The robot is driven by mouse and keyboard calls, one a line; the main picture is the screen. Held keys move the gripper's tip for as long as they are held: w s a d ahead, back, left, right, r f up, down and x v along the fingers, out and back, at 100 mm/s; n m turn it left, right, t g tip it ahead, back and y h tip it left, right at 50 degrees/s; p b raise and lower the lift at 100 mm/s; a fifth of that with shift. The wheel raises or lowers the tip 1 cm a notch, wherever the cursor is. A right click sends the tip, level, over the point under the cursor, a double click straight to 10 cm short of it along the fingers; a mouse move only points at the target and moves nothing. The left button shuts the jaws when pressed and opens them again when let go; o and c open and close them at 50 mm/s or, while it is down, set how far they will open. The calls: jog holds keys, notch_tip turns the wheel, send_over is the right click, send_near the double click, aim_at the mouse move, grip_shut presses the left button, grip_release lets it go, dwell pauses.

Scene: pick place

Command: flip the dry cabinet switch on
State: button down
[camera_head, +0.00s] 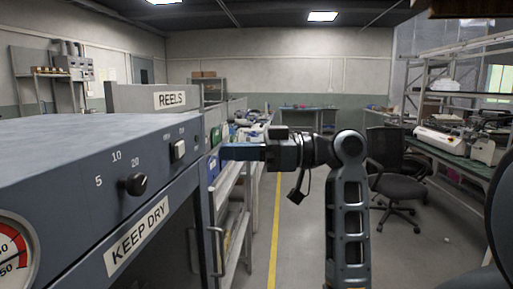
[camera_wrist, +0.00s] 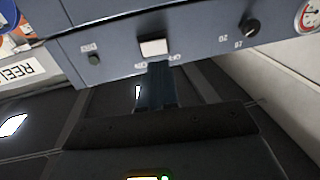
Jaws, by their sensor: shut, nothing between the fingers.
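The dry cabinet (camera_head: 85,150) fills the left of the head view, its blue-grey front panel facing right. Its switch, a pale rocker (camera_head: 178,150), sits on the panel right of the black knob. In the wrist view the switch (camera_wrist: 153,47) shows at the upper middle, with small lettering beside it. My gripper (camera_head: 224,152) points left at the panel in the head view, at about switch height. In the wrist view my gripper's blue-grey fingers (camera_wrist: 158,70) are shut and empty, their tips just below the switch in the picture. I cannot tell whether they touch it, nor the rocker's position.
A small dark button (camera_wrist: 94,58) lies beside the switch. A shelf rack (camera_head: 235,190) stands beyond the cabinet; a chair (camera_head: 392,185) stands right. The aisle floor is clear.

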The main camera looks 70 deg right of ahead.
aim_at(181, 152)
jog(key=p+x, duration=0.1)
jog(key=x, duration=0.6)
dwell(0.3)
